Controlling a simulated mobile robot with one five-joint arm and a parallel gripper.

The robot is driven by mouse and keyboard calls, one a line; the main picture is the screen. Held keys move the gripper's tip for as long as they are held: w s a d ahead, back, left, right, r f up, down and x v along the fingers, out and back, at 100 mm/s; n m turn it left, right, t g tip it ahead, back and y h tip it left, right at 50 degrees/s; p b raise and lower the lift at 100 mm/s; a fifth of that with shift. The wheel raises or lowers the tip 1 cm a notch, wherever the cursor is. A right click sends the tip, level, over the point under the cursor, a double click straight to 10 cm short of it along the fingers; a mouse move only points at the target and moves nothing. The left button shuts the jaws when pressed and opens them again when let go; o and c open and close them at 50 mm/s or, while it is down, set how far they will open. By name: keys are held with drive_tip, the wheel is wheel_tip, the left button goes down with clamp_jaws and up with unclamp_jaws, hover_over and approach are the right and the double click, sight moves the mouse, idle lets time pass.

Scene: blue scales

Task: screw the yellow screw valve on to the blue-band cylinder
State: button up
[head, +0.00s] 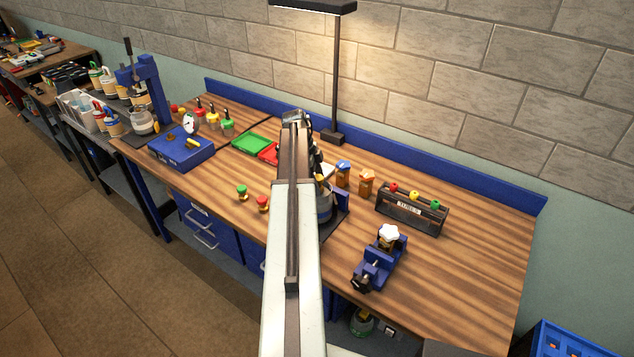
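My arm reaches over the bench, and my gripper (297,117) is at its far end, near the red tray. The fingers are too small and covered to tell whether they are open or hold something. A yellow-topped piece (413,202), possibly the yellow screw valve, stands in a dark rack between red and green ones. Another small yellow piece (194,143) lies on the blue scales (181,150). I cannot tell which thing is the blue-band cylinder. A grey-blue cylinder (325,206) beside my arm is partly hidden by it.
A blue vise (379,262) holds a white star-knobbed piece (389,233) at the front right. Two small jars (343,174) stand left of the rack (410,213). Green (242,191) and red (263,203) knobs stand left of my arm. The right bench end is clear.

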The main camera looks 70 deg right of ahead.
drive_tip(key=shift+r, duration=0.1)
drive_tip(key=p+v, duration=0.7)
drive_tip(key=shift+r, duration=0.3)
drive_tip(key=shift+w, duration=0.15)
